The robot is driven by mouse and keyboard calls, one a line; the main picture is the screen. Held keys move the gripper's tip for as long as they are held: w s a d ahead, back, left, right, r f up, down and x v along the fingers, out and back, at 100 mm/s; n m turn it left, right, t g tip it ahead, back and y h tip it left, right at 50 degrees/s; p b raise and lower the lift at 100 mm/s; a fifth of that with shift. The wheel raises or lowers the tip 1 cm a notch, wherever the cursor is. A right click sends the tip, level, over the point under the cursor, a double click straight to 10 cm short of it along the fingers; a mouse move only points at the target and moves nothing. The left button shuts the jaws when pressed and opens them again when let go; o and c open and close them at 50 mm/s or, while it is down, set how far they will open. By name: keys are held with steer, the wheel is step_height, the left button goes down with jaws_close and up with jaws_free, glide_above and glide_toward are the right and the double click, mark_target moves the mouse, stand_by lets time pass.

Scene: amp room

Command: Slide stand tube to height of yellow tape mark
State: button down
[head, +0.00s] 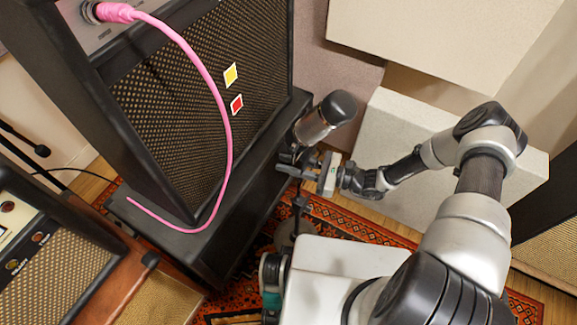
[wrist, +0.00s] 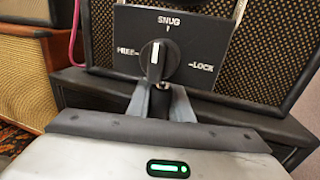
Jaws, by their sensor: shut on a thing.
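A microphone (head: 318,124) with a black head and silver body tilts up and right on a dark stand tube (head: 297,206). The yellow tape mark (head: 231,75) is on the amp grille, up and left of the microphone. Their true height difference is hard to judge. My gripper (head: 312,174) is at the stand just below the microphone. In the wrist view its fingers (wrist: 160,103) are closed on a black knob (wrist: 160,66). The knob's white pointer stands roughly upright towards SNUG on a black panel (wrist: 205,45) marked FREE, SNUG and LOCK.
A red tape mark (head: 237,103) is below the yellow one. The tall amp (head: 190,85) stands behind the stand, with a pink cable (head: 222,110) hanging down its front. A pale block (head: 400,130) is behind my arm. A smaller amp (head: 50,245) is at lower left.

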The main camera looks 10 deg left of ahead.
steer(key=shift+w+r, duration=0.1)
steer(key=shift+r, duration=0.4)
steer(key=c, duration=1.6)
jaws_free()
steer(key=shift+f, duration=0.1)
steer(key=d, duration=0.5)
steer(key=s+d, duration=0.1)
steer(key=d, duration=0.5)
steer(key=s+d, duration=0.1)
steer(key=d, duration=0.5)
steer(key=shift+d, duration=0.2)
